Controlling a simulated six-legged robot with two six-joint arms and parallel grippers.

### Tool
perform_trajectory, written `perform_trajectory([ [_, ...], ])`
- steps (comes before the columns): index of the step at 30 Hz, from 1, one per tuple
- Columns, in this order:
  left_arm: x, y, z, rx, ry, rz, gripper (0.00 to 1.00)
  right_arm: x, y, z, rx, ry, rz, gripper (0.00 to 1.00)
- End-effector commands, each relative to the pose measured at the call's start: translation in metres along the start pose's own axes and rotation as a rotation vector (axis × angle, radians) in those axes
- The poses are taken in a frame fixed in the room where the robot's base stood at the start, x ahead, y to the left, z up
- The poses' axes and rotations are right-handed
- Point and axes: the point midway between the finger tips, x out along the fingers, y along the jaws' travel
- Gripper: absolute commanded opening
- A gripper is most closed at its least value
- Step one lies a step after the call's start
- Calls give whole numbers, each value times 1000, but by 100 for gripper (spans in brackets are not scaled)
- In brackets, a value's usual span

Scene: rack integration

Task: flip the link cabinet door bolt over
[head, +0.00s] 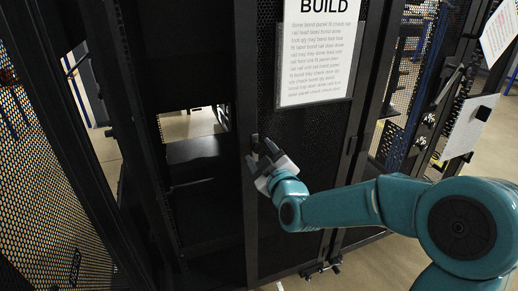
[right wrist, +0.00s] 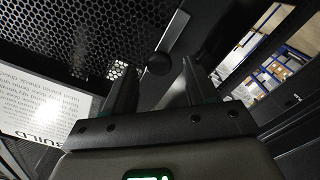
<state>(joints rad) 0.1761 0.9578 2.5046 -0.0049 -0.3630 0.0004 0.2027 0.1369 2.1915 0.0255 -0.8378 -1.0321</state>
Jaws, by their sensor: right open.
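The cabinet door (head: 305,150) is a black perforated panel with a dark frame. My right gripper (head: 262,147) is at the door's left edge, with its fingers pointing at the frame. In the right wrist view the gripper (right wrist: 160,80) is open. A dark round knob (right wrist: 158,63), which looks like the bolt's end, shows between and just beyond the two fingertips. I cannot tell whether a finger touches it. In the head view the bolt is mostly hidden by the gripper and too dark to make out. My left gripper is not in view.
A white BUILD sheet (head: 318,55) hangs on the door above the gripper. Left of the door is a dark open rack bay with a shelf (head: 197,150). More mesh panels (head: 405,75) and a white plate (head: 470,125) stand at the right.

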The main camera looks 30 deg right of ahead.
Motion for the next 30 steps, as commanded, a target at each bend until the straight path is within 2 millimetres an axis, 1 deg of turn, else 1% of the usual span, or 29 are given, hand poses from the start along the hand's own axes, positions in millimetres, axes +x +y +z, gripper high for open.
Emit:
perform_trajectory([
  [1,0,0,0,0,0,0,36,7,0,0,0,0,0,56],
  [3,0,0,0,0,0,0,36,15,0,0,0,0,1,56],
  [6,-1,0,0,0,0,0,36,21,0,0,0,0,0,56],
  [15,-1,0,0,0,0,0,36,23,0,0,0,0,0,56],
  [17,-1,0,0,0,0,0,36,23,0,0,0,0,0,37],
  [18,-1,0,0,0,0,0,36,23,0,0,0,0,0,24],
  [20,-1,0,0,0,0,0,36,23,0,0,0,0,0,4],
  [21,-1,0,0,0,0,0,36,23,0,0,0,0,0,0],
  [26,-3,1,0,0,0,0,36,23,3,-4,0,1,1,0],
  [30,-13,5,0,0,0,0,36,23,17,-21,-1,2,3,0],
])
